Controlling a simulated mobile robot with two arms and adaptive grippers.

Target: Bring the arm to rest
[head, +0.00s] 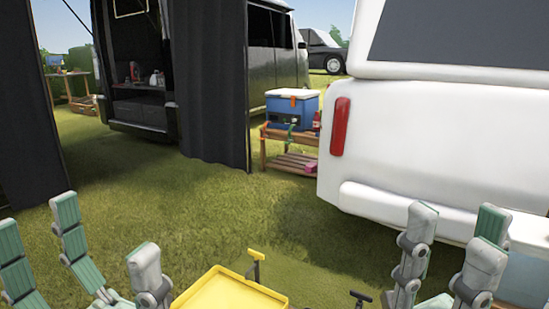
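My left gripper (92,238) is at the lower left of the head view. Its grey and green fingers point up and stand well apart, with nothing between them. My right gripper (453,228) is at the lower right, in front of the white vehicle's bumper. Its fingers also point up, spread apart and empty. Both grippers are low in the view, one on each side of a yellow tray (222,292), and neither appears to hold anything. The lower parts of both hands are cut off by the bottom edge.
A white vehicle (420,130) fills the right side. A blue cooler (292,108) stands on a wooden stand (290,160). Dark curtains (208,80) hang in front of a dark van (275,50). A pale box (525,260) is at far right. Open grass (180,215) lies ahead.

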